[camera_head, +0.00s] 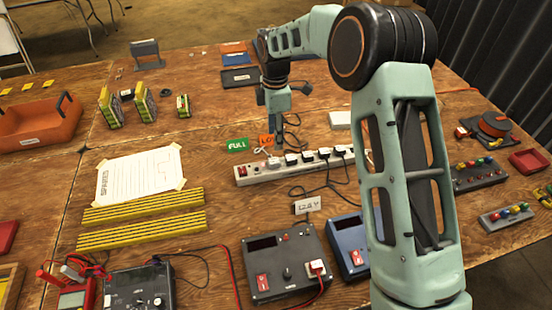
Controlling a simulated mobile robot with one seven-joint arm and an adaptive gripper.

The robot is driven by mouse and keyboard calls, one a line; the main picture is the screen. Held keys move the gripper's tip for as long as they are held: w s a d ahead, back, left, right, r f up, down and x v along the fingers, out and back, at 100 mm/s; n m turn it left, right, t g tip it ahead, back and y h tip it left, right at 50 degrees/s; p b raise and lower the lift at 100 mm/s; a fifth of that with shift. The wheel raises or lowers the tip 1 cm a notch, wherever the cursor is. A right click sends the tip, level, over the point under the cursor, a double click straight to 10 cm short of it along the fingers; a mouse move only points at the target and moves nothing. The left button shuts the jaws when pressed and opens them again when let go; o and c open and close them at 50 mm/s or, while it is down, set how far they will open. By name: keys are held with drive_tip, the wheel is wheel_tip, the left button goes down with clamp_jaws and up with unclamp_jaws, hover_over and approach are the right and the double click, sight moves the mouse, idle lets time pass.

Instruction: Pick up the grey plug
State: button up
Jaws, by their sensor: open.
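A white power strip (300,167) lies across the middle of the table with several pale plugs and dark cords in it. One plug (275,163) near its left end looks slightly greyer, but at this size I cannot tell whether it is the grey plug. A dark grey, plug-like piece (306,88) with a cord lies on the table behind my gripper, to its right. My gripper (278,137) points down, open, just behind the left part of the strip. Nothing shows between its fingers, which look apart from the plugs.
Green FULL (238,145) and orange (266,140) tags lie behind the strip. A dark charger box (287,265) and a blue one (347,232) stand in front. A taped paper sheet (140,176) and yellow strips (142,231) lie left.

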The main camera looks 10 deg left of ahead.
hover_over(274, 161)
wheel_tip(274, 161, down, 5)
drive_tip(key=shift+d+r, duration=0.1)
drive_tip(key=shift+d, duration=0.05)
drive_tip(key=shift+w+a+f+p, duration=0.1)
drive_tip(key=shift+f+p, duration=0.15)
drive_tip(key=shift+f, duration=1.3)
drive_tip(key=shift+a+f+p, duration=0.1)
drive_tip(key=shift+f+p, duration=0.15)
drive_tip(key=shift+f, duration=1.25)
drive_tip(key=shift+c, duration=0.2)
clamp_jaws()
drive_tip(key=shift+r, duration=0.1)
